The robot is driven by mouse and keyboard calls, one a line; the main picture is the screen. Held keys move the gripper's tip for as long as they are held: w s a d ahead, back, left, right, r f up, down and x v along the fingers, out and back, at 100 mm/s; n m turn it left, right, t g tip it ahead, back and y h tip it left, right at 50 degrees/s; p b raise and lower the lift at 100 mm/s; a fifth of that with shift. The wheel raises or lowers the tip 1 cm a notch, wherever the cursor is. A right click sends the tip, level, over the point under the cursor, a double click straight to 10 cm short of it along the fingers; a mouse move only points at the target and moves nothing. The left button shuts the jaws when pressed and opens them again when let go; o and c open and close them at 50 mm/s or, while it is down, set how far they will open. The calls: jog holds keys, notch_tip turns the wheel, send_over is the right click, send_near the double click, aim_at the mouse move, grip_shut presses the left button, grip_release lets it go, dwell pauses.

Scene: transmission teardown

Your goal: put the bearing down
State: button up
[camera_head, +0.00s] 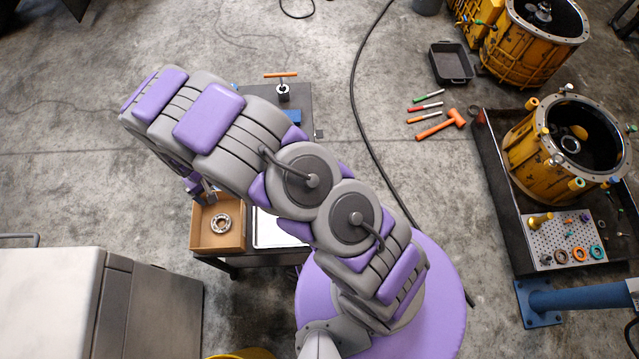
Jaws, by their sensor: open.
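The bearing (221,224), a metal ring, lies in an open cardboard box (243,243) at lower left of centre. My gripper (207,194) is partly hidden under my arm, at the box's upper edge. It is open and apart from the bearing, which shows inside the box with nothing around it.
A dark cart (232,263) carries the box and a white tray (268,232). A grey cabinet (60,300) stands at lower left. A tool with an orange handle (282,75) stands on the bench behind my arm. Yellow housings (540,160) stand at right; a cable crosses the floor.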

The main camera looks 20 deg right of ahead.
jog(key=s+d+r+m, duration=0.1)
jog(key=s+d+r, duration=0.1)
jog(key=d+r, duration=0.85)
jog(key=s+d+r+m, duration=0.1)
jog(key=s+d+r, duration=0.2)
jog(key=d+r, duration=0.75)
jog(key=s+d+r, duration=0.3)
jog(key=s+r, duration=0.1)
jog(key=s, duration=0.3)
jog(key=s+d+r+m+g, duration=0.1)
jog(key=s+d+r, duration=0.2)
jog(key=s+r, duration=0.2)
jog(key=s+d+r+m, duration=0.1)
jog(key=s+d+r, duration=0.2)
jog(key=s, duration=0.7)
jog(key=shift+s+r+g, duration=0.3)
jog(key=shift+r+g, duration=0.1)
jog(key=shift+r, duration=0.55)
